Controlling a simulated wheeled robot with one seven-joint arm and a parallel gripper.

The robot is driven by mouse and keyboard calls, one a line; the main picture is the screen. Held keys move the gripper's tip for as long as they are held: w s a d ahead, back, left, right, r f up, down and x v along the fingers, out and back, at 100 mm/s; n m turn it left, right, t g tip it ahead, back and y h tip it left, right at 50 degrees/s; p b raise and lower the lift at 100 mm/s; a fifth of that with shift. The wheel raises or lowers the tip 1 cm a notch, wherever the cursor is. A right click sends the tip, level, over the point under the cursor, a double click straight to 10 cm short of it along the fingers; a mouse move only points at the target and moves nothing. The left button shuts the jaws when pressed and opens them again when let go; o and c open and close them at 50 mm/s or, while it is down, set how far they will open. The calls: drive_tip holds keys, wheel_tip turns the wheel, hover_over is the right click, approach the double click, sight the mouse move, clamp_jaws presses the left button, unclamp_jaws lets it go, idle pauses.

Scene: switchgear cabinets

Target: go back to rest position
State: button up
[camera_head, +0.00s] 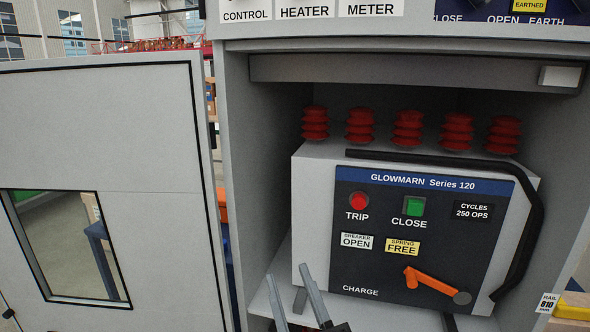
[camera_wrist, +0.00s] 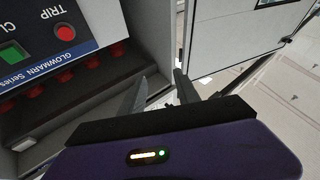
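My gripper (camera_head: 297,300) shows at the bottom of the head view, in front of the lower left part of the breaker. Its two fingers are apart with nothing between them. In the wrist view the gripper (camera_wrist: 158,88) also has its fingers spread and empty, beside the breaker's front panel. The breaker (camera_head: 315,200) sits inside the open cabinet. Its panel has a red TRIP button (camera_head: 359,201), a green CLOSE button (camera_head: 414,206) and an orange charge handle (camera_head: 432,282). Its labels read BREAKER OPEN and SPRING FREE.
The cabinet door (camera_head: 110,150) with a window stands open on the left. A black curved bar (camera_head: 535,220) runs along the breaker's top and right side. The cabinet side wall (camera_head: 250,170) is close to my gripper. The wrist view shows open floor (camera_wrist: 285,90) at right.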

drive_tip(key=s+d+f+m+g+h, duration=0.1)
drive_tip(key=s+d+f, duration=0.5)
drive_tip(key=s, duration=0.6)
drive_tip(key=s+d+f+m+g+h, duration=0.2)
drive_tip(key=s+d+f, duration=0.4)
drive_tip(key=s, duration=0.6)
drive_tip(key=s+d+f+m+g+h, duration=0.2)
drive_tip(key=s+d+f, duration=0.5)
drive_tip(key=s, duration=0.6)
drive_tip(key=shift+d+g+h, duration=0.7)
drive_tip(key=shift+d+h, duration=0.05)
drive_tip(key=shift+h, duration=0.35)
drive_tip(key=shift+s, duration=0.1)
